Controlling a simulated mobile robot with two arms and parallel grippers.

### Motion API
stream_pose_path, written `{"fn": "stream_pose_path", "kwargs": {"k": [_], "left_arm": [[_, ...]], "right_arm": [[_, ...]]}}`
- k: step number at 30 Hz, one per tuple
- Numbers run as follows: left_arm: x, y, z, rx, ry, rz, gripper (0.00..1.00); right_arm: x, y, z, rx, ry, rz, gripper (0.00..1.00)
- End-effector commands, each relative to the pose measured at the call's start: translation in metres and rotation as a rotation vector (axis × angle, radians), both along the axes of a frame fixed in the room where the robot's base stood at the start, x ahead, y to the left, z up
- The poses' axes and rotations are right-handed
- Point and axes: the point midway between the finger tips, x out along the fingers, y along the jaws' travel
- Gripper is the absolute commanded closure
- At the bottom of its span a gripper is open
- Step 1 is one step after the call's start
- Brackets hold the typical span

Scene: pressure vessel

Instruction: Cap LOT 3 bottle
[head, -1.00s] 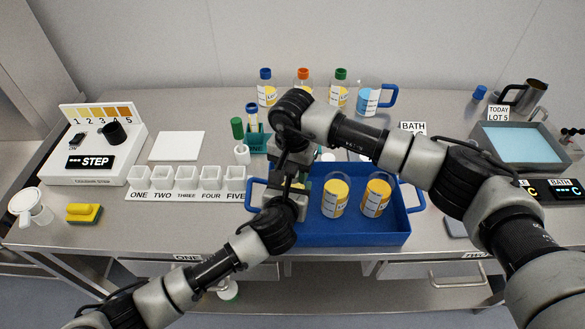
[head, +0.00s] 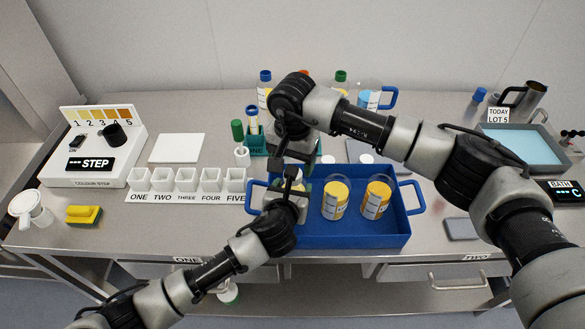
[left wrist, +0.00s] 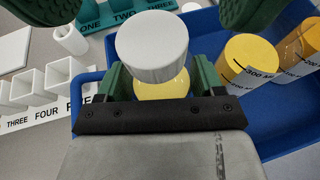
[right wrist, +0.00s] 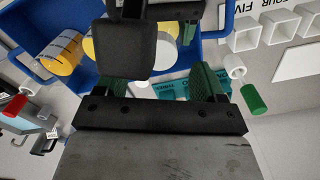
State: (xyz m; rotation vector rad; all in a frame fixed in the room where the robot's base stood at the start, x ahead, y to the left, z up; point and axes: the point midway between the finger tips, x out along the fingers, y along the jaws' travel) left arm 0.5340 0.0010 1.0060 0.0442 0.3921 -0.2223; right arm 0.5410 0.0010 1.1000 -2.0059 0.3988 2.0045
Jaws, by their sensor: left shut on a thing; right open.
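My left gripper (left wrist: 158,92) is shut on a bottle with yellow contents (left wrist: 165,90). A white cap (left wrist: 152,46) sits on top of this bottle, seen in the left wrist view. The bottle's label is hidden, so I cannot read its lot. In the head view the left gripper (head: 291,185) is at the left end of the blue tray (head: 352,240). My right gripper (right wrist: 160,85) is open and empty. Its green fingers stand apart beyond the cap in the left wrist view, at the top edge. Whether the cap is fully seated cannot be told.
Two more yellow bottles (head: 335,199) (head: 376,197) stand in the tray. A green tube rack (head: 256,143), several white cups (head: 187,180) and a bath (head: 522,147) are around.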

Motion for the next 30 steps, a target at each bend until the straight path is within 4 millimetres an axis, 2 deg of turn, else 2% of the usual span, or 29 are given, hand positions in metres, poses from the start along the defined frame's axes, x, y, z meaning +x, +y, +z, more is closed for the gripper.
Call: {"fn": "stream_pose_path", "kwargs": {"k": [3, 8, 11, 19, 30], "left_arm": [[0.0, 0.0, 0.0, 0.0, -0.001, 0.0, 0.99], [0.0, 0.0, 0.0, 0.0, -0.001, 0.0, 0.99], [0.0, 0.0, 0.0, 0.0, -0.001, 0.0, 0.99], [0.0, 0.0, 0.0, 0.0, -0.001, 0.0, 0.99], [0.0, 0.0, 0.0, 0.0, -0.001, 0.0, 0.99]], "right_arm": [[0.0, 0.0, 0.008, -0.001, 0.001, 0.001, 0.3], [-0.001, 0.0, 0.008, -0.001, 0.001, 0.001, 0.3], [0.0, 0.0, 0.009, -0.001, 0.0, 0.001, 0.34], [0.0, -0.001, 0.04, -0.003, -0.004, 0.003, 0.34], [-0.001, -0.001, 0.042, -0.001, 0.002, 0.0, 0.34]]}}
